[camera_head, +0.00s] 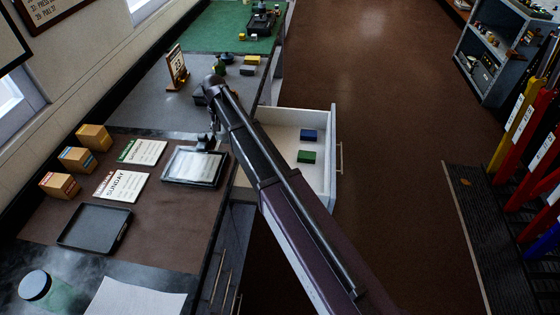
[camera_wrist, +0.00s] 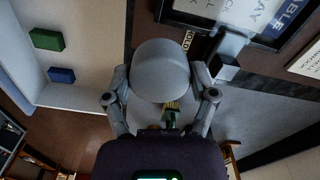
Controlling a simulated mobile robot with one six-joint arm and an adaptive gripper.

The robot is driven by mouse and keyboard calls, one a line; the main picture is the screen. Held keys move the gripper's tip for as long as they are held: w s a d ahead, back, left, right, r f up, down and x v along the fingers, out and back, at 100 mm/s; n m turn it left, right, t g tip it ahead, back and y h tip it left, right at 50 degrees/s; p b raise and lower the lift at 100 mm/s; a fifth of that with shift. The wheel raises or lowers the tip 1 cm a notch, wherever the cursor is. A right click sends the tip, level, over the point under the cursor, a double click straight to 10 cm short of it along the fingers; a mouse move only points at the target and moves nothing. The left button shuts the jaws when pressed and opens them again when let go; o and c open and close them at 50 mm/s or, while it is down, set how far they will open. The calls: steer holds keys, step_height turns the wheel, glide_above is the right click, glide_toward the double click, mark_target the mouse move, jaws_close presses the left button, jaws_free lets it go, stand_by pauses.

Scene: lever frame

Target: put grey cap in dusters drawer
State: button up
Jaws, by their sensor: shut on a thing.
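The grey cap (camera_wrist: 162,70) is a smooth rounded piece between the fingers of my gripper (camera_wrist: 160,97) in the wrist view. My gripper is shut on it. In the head view my arm hides the cap and most of my gripper. An open white drawer (camera_head: 325,126) juts out from the counter, right of my arm; a blue block (camera_head: 309,135) and a green block (camera_head: 306,156) lie in it. In the wrist view the drawer (camera_wrist: 20,70) is at the left, apart from the cap, with the green block (camera_wrist: 47,40) and blue block (camera_wrist: 61,75). I read no drawer name.
A black tray (camera_head: 95,228), small boxes (camera_head: 94,137), a jar (camera_head: 42,290) and cards (camera_head: 121,186) are farther left. The brown floor (camera_head: 400,120) right of the drawer is clear.

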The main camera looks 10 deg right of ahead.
steer(key=w+d+f+m+b, duration=0.3)
steer(key=d+f+b, duration=1.4)
steer(key=d, duration=0.5)
steer(key=shift+f, duration=0.4)
step_height(320, 180, down, 6)
steer(key=b, duration=0.6)
steer(key=shift+f+b, duration=0.15)
steer(key=shift+b, duration=0.15)
steer(key=shift+f, duration=0.1)
steer(key=shift+f+b, duration=1.75)
steer(key=shift+b, duration=0.15)
steer(key=shift+f, duration=0.2)
